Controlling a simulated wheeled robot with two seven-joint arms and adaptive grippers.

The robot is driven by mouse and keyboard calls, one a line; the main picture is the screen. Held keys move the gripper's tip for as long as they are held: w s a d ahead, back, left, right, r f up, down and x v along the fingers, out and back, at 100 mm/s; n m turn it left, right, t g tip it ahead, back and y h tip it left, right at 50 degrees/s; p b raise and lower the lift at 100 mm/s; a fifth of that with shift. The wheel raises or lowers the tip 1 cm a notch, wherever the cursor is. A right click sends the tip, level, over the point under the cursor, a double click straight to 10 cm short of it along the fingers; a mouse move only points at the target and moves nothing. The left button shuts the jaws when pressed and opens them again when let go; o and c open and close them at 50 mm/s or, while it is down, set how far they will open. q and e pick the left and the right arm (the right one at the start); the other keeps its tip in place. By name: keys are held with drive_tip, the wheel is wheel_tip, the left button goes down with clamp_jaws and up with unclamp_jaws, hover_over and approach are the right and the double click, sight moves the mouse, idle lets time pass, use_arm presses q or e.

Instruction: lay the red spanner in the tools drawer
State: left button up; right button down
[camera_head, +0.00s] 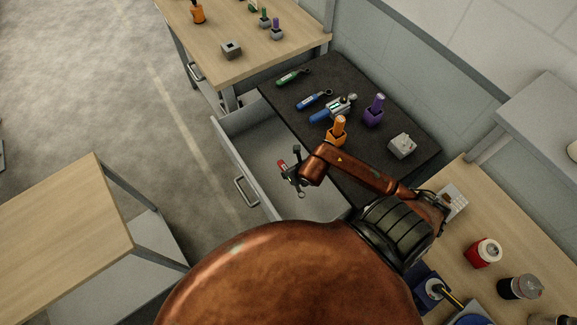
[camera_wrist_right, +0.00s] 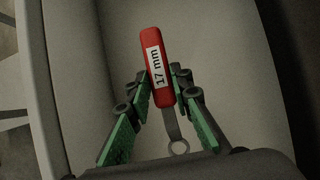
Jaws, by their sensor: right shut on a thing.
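The red spanner (camera_head: 282,164), with a white "17 mm" label, is between the fingers of my right gripper (camera_head: 292,172) in the head view. The right wrist view also shows the spanner (camera_wrist_right: 158,65), its handle held between the green-padded fingers of the gripper (camera_wrist_right: 160,82) and its ring end towards the palm. The tools drawer (camera_head: 262,150) is pulled open below the dark worktop, and the gripper is over its inside. I cannot tell whether the spanner touches the drawer floor. My left gripper is not in view.
The dark worktop (camera_head: 290,97) bears a green spanner (camera_head: 292,77), a blue spanner (camera_head: 314,100), an orange holder (camera_head: 337,132), a purple holder (camera_head: 374,110) and a grey block (camera_head: 402,146). Wooden tables stand at left and far. The drawer floor around the spanner looks bare.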

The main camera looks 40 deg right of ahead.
drive_tip(key=w+d+f, duration=0.1)
drive_tip(key=w+f, duration=0.1)
drive_tip(key=w+d+f+b, duration=0.1)
drive_tip(key=w+d+f, duration=0.1)
drive_tip(key=f, duration=0.1)
drive_tip(key=w+d+f, duration=0.1)
drive_tip(key=w+f, duration=0.1)
drive_tip(key=w, duration=0.1)
drive_tip(key=shift+w+d+f, duration=0.1)
drive_tip(key=shift+d+f, duration=0.15)
drive_tip(key=shift+d, duration=0.1)
drive_tip(key=shift+f+b, duration=0.35)
drive_tip(key=shift+f, duration=1.2)
drive_tip(key=shift+f, duration=0.15)
drive_tip(key=c, duration=1.7)
unclamp_jaws()
drive_tip(key=shift+c, duration=0.2)
drive_tip(key=shift+r, duration=0.4)
drive_tip(key=p+v, duration=0.1)
drive_tip(key=v, duration=1)
drive_tip(key=shift+s+p, duration=0.25)
drive_tip(key=shift+p, duration=0.15)
